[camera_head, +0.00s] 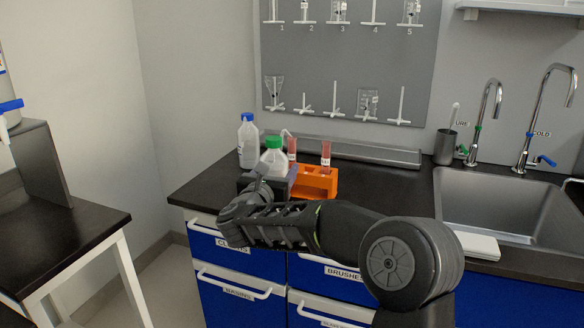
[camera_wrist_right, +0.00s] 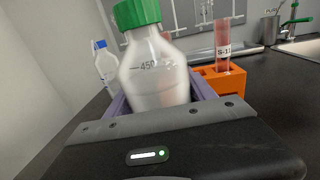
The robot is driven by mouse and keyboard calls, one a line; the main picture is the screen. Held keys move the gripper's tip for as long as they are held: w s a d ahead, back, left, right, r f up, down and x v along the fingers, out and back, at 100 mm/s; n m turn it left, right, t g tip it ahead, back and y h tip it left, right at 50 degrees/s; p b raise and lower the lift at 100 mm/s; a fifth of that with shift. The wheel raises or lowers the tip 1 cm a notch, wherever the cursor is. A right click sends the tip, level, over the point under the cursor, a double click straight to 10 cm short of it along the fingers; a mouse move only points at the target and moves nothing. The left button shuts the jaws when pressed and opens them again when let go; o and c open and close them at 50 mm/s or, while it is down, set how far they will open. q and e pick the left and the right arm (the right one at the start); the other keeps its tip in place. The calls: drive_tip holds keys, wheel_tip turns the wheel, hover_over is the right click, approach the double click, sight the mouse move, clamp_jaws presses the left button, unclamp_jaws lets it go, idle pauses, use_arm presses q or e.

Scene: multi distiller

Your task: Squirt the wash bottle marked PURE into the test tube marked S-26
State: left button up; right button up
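A white translucent wash bottle with a green cap (camera_head: 274,158) stands on or just above the black counter; it fills the middle of the right wrist view (camera_wrist_right: 155,75), showing a 450 mark. My right gripper (camera_head: 268,182) is around its lower body, with the purple fingers against both sides. The bottle's base and any name on it are hidden. An orange rack (camera_head: 318,183) to the right holds two tubes with red contents. The right tube (camera_head: 326,155) has a label reading about S-1 in the wrist view (camera_wrist_right: 222,45); the left tube (camera_head: 292,148) is partly hidden. My left gripper is out of view.
A blue-capped bottle (camera_head: 248,142) stands behind and left of the green-capped one. A grey trough (camera_head: 370,153) runs along the wall behind. The sink (camera_head: 500,205) with two taps is at right. The counter between rack and sink is clear.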

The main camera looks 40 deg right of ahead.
drive_tip(key=shift+r, duration=0.1)
drive_tip(key=c, duration=0.9)
drive_tip(key=shift+r+b, duration=0.1)
drive_tip(key=shift+b, duration=0.2)
drive_tip(key=shift+c, duration=0.5)
drive_tip(key=shift+r, duration=0.15)
drive_tip(key=o, duration=1)
drive_tip(key=shift+c, duration=0.2)
drive_tip(key=c, duration=0.8)
drive_tip(key=shift+r+b, duration=0.15)
drive_tip(key=shift+b, duration=0.25)
drive_tip(key=c, duration=0.4)
drive_tip(key=shift+r, duration=0.15)
drive_tip(key=shift+c, duration=0.2)
